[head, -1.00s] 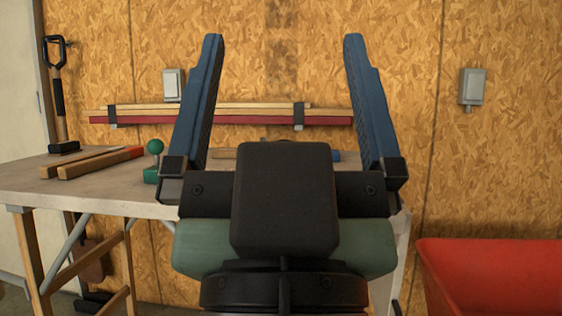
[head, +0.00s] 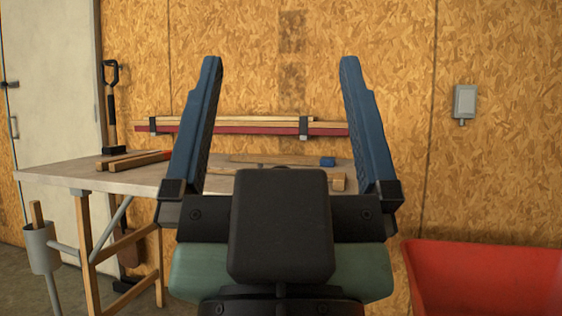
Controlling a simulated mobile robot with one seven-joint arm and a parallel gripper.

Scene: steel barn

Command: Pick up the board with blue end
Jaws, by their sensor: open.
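The board with the blue end (head: 292,161) lies on the far part of the workbench (head: 75,172), seen between my gripper's fingers. Its blue end (head: 327,161) points right, and its wooden length runs left toward the left finger. My gripper (head: 280,62) is open and empty, its two blue fingers upright and wide apart in front of the bench. Another wooden piece with a pale block end (head: 338,182) lies nearer, partly hidden behind my gripper's black body.
Boards with an orange-red end (head: 140,160) lie at the bench's left. A wall rack holds long strips (head: 240,129). A shovel (head: 112,105) hangs at left. A red bin (head: 480,285) stands at lower right. A grey holder (head: 40,245) is by the bench's left leg.

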